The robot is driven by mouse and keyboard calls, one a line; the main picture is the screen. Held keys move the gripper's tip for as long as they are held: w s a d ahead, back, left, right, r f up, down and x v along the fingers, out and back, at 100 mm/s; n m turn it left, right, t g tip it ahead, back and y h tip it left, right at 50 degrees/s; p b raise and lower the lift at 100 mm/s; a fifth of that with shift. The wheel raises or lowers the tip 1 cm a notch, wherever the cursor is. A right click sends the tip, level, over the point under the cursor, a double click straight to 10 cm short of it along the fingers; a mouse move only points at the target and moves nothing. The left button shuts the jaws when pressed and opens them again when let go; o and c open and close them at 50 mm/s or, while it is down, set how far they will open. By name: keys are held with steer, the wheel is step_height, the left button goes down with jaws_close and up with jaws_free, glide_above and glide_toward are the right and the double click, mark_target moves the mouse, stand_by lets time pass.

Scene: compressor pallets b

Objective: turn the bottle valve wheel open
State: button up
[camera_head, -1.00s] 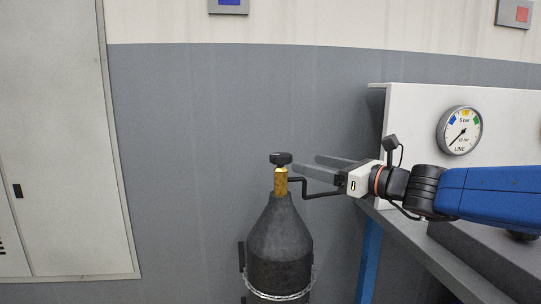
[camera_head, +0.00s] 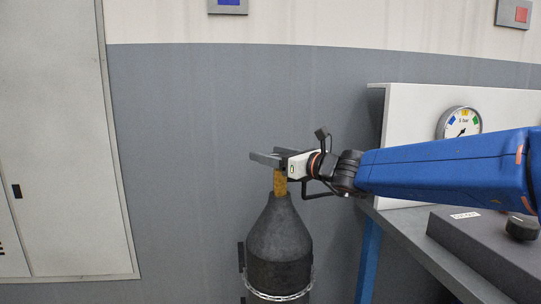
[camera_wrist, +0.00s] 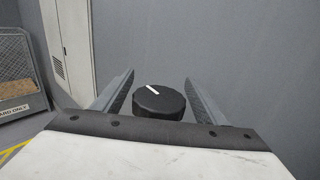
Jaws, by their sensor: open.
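The valve wheel (camera_wrist: 158,103) is a black round knob with a white mark on its top. In the wrist view it sits between the two fingers of my open gripper (camera_wrist: 160,98), with a gap visible on each side. In the head view my gripper (camera_head: 268,157) is at the top of the bottle and hides the wheel. The brass valve neck (camera_head: 280,183) shows just below the fingers. The dark grey gas bottle (camera_head: 279,238) stands upright, with a chain (camera_head: 279,295) around its body.
A grey bench (camera_head: 415,232) with a panel and round pressure gauge (camera_head: 459,123) stands at the right. A dark box with a black knob (camera_head: 522,228) sits on it. A light cabinet door (camera_head: 62,130) is at the left. A mesh barrier (camera_wrist: 18,75) shows in the wrist view.

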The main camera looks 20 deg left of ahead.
steer(key=shift+a, duration=0.15)
steer(key=shift+c, duration=0.2)
steer(key=c, duration=1)
steer(key=shift+n+g+y, duration=0.3)
steer(key=shift+n+g, duration=0.1)
steer(key=shift+g, duration=0.2)
steer(key=shift+s+n+g, duration=0.45)
steer(key=shift+n+g, duration=0.9)
steer(key=shift+g, duration=0.7)
steer(key=shift+s+n+g, duration=0.5)
steer(key=shift+n+g, duration=0.8)
steer(key=shift+g, duration=0.8)
steer(key=shift+s+n+g, duration=0.45)
steer(key=shift+n+g, duration=0.9)
steer(key=shift+g, duration=0.7)
steer(key=shift+g+h, duration=0.3)
steer(key=shift+h, duration=0.1)
